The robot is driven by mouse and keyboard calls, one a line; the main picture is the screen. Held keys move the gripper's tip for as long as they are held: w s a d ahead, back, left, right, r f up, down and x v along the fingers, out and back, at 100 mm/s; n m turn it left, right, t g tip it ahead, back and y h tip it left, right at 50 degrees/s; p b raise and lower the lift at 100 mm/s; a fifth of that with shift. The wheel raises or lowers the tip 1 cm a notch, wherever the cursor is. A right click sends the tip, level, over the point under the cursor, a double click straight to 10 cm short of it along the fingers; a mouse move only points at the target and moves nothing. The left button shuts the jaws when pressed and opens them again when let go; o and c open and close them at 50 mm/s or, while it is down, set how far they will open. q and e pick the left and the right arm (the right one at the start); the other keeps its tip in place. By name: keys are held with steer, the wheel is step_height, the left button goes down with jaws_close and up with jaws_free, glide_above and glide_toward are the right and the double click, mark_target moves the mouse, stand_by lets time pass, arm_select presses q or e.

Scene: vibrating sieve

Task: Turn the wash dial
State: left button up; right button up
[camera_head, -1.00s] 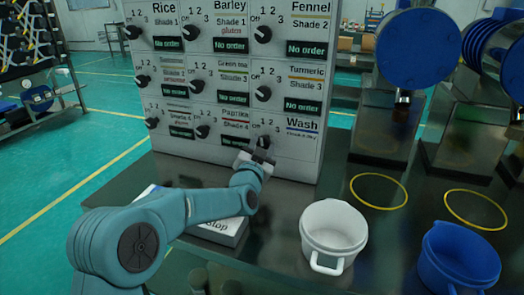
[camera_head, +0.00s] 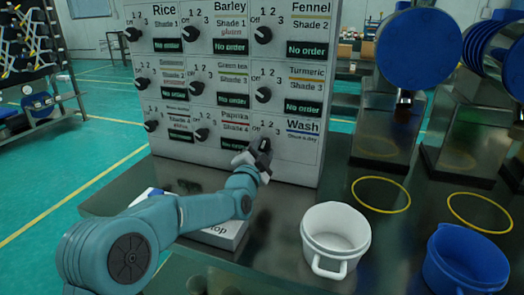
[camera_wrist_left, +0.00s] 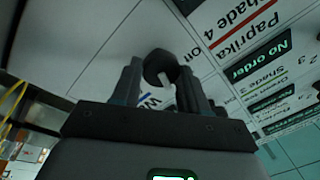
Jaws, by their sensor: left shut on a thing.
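The wash dial (camera_wrist_left: 158,64) is a dark round knob with a light pointer mark, at the bottom right of the white dial panel (camera_head: 305,172), beside the "Wash" label (camera_head: 303,125). In the head view the gripper largely covers it. My left gripper (camera_head: 258,152) is at the dial. In the left wrist view my left gripper (camera_wrist_left: 161,84) has a finger on each side of the dial and is shut on it. The exact dial setting cannot be read. My right gripper is not in view.
Other dials, such as the Paprika dial (camera_head: 202,134), sit close to the left and above. A white pot (camera_head: 335,232) and a blue pot (camera_head: 468,258) stand on the dark table to the right. A white box (camera_head: 222,232) marked "top" lies under my left arm.

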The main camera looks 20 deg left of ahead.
arm_select(q)
steer(key=shift+r, duration=0.1)
steer(key=o, duration=1)
steer(key=shift+o, duration=0.2)
